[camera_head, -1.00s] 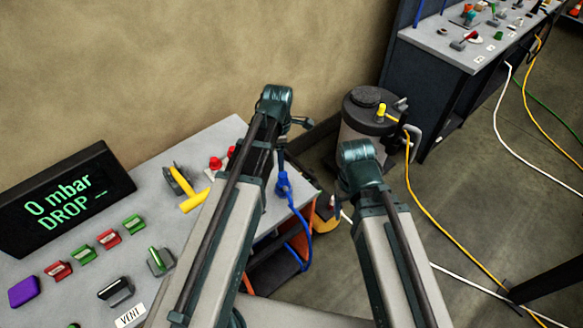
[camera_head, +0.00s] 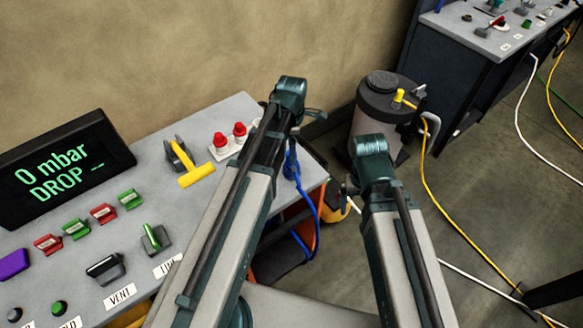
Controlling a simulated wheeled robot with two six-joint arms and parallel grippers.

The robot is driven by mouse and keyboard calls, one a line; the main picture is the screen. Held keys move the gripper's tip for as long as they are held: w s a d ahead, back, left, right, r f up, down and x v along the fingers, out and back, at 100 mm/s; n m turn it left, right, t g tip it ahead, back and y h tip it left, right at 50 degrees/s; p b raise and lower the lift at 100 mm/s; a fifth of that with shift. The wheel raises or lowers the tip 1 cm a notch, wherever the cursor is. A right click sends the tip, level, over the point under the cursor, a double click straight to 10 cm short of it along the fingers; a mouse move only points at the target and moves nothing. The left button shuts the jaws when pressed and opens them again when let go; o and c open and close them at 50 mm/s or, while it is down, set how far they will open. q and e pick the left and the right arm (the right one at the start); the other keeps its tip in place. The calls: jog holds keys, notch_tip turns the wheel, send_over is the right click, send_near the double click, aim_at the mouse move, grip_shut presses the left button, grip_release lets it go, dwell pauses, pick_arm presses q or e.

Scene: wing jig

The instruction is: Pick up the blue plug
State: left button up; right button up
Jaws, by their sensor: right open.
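The blue plug (camera_head: 291,163) is at the right edge of the grey console, beside my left forearm, with a blue cable looping down from it. The forearm partly covers the area around it. My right gripper (camera_head: 347,190) shows only as small dark finger parts left of my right arm's end joint. It is open, and it is to the right of and lower in the picture than the plug, apart from it. My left gripper (camera_head: 316,114) is mostly hidden behind its arm's end joint, with only a small dark part showing.
The grey console (camera_head: 210,105) carries a yellow T-handle (camera_head: 197,175), red knobs (camera_head: 230,138), coloured switches and a black display (camera_head: 68,170). A dark canister (camera_head: 388,95) with a yellow fitting and hose stands behind my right arm. Yellow and white hoses cross the floor at right.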

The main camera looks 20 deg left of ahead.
pick_arm(q)
jog(key=shift+s+d+f+b, duration=0.1)
jog(key=shift+s+f+b, duration=0.05)
jog(key=shift+f+b, duration=1.2)
jog(key=shift+s+f+b, duration=0.1)
jog(key=shift+f+b, duration=1.15)
jog(key=shift+b, duration=0.05)
jog(key=shift+r, duration=0.1)
grip_shut()
